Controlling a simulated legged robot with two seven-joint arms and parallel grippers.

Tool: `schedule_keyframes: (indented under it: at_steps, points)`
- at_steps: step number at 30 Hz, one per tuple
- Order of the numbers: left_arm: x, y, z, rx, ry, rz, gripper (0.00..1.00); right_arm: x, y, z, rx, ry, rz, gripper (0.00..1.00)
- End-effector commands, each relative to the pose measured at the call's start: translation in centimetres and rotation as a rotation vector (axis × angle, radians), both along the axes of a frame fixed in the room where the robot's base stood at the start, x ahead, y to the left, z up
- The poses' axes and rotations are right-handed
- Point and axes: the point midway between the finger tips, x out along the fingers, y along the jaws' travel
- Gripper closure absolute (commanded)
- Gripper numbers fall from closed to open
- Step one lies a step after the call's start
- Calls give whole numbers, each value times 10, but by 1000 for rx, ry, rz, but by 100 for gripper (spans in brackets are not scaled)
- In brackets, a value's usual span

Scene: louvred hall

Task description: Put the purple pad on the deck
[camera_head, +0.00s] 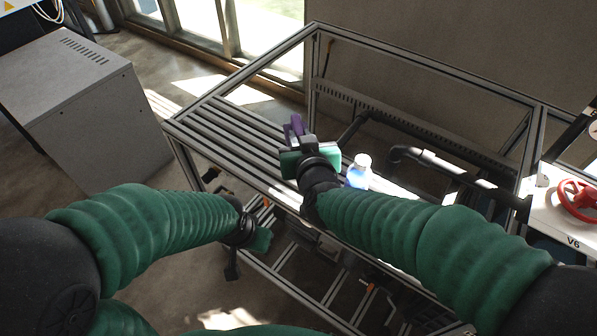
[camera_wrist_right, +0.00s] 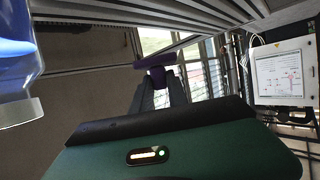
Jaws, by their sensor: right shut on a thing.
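The purple pad (camera_head: 293,127) is held in my right gripper (camera_head: 298,134), above the slatted deck (camera_head: 226,131) of the metal frame. The right wrist view shows the pad (camera_wrist_right: 155,62) between the tips of my right gripper's fingers (camera_wrist_right: 158,80). The deck slats (camera_wrist_right: 215,22) run along the top of that view. From these views I cannot tell whether the pad touches the slats. My left gripper (camera_head: 258,236) hangs low in front of the frame, away from the pad; its fingers are too unclear to read.
A bottle with blue contents (camera_head: 358,173) stands just right of my right gripper. Black pipes (camera_head: 440,163) and upright frame posts lie beyond it. A red valve wheel (camera_head: 577,198) is at far right, a grey cabinet (camera_head: 85,110) at left. The left slats are bare.

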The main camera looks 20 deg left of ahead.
Motion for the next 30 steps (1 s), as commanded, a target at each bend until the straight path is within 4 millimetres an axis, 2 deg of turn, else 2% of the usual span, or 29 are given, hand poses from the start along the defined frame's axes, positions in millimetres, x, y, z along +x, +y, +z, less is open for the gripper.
schedule_keyframes:
  at_steps: [1,4,14,16,20,21,24,26,30]
  points:
    - [0,0,-8,0,0,0,100,0,-1,-16,-2,4,-1,100]
    - [0,0,-15,0,0,0,100,0,-2,-40,-2,7,-2,100]
    - [0,0,-27,0,-1,0,100,0,-1,-91,-2,5,0,100]
    - [0,0,-28,0,0,0,100,0,-1,-97,0,4,-1,100]
    - [0,0,-27,0,0,0,100,0,-1,-95,0,3,0,100]
    - [0,0,-27,0,0,0,100,0,-1,-95,0,3,0,80]
    - [0,0,-27,0,0,0,100,0,-1,-95,0,3,0,67]
    - [0,0,-27,0,0,0,100,0,-1,-95,0,3,0,59]
    - [0,0,-27,0,0,0,100,0,-1,-95,0,2,0,59]
